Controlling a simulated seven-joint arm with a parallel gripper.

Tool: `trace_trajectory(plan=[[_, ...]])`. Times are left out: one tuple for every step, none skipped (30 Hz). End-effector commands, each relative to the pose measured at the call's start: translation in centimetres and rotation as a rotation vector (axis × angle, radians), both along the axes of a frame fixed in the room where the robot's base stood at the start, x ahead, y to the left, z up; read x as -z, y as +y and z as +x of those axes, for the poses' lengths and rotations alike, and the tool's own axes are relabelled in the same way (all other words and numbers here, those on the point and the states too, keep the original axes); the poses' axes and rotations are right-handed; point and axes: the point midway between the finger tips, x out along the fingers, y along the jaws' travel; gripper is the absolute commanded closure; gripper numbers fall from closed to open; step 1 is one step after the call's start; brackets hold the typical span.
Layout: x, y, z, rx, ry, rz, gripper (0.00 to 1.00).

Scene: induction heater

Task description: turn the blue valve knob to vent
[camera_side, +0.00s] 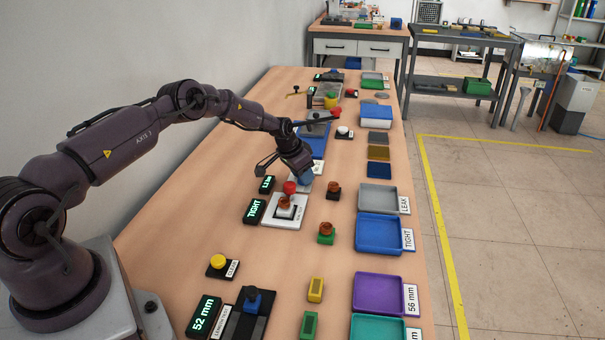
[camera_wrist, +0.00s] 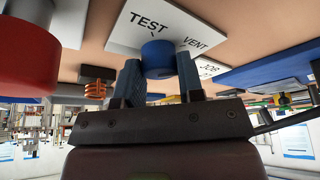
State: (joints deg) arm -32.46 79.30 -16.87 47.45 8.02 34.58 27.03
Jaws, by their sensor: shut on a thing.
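The blue valve knob (camera_wrist: 158,55) sits on a white plate (camera_wrist: 118,38) marked TEST and VENT. TEST is at the knob's upper left and VENT at its upper right in the wrist view. A small dark line shows at the knob's edge on the TEST side. My gripper (camera_wrist: 159,68) is shut on the knob, one finger on each side. In the side view my gripper (camera_side: 303,171) reaches down to the blue knob (camera_side: 306,180), which it partly hides.
A display (camera_side: 254,210) reads TIGHT. Blue (camera_side: 380,249) and grey trays lie to the right. The table between the fixture and the trays holds small copper-topped parts.

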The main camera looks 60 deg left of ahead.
Motion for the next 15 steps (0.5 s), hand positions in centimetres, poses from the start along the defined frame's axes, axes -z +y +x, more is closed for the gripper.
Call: trace_trajectory(plan=[[0.01, -0.03, -0.05, 0.004, 0.003, -0.001, 0.88], [0.01, -0.03, -0.06, 0.004, 0.003, 0.000, 0.89], [0.01, -0.03, -0.05, 0.004, 0.003, 0.000, 0.89], [0.01, -0.03, -0.06, 0.004, 0.003, 0.000, 0.89], [0.01, -0.03, -0.06, 0.004, 0.003, 0.000, 0.89], [0.02, -0.03, -0.06, 0.004, 0.003, 0.000, 0.89], [0.02, -0.03, -0.06, 0.004, 0.003, 0.000, 0.89], [0.02, -0.03, -0.06, 0.004, 0.003, 0.001, 0.89], [0.02, -0.03, -0.06, 0.004, 0.003, 0.001, 0.89], [0.02, -0.03, -0.06, 0.004, 0.003, 0.001, 0.63], [0.02, -0.03, -0.06, 0.004, 0.003, 0.001, 0.56], [0.03, -0.03, -0.05, 0.003, 0.003, 0.000, 0.46], [0.03, -0.02, -0.04, 0.003, 0.003, 0.000, 0.40], [0.03, -0.02, -0.04, 0.003, 0.002, 0.000, 0.40], [0.02, -0.02, -0.03, 0.003, 0.002, 0.000, 0.40]])
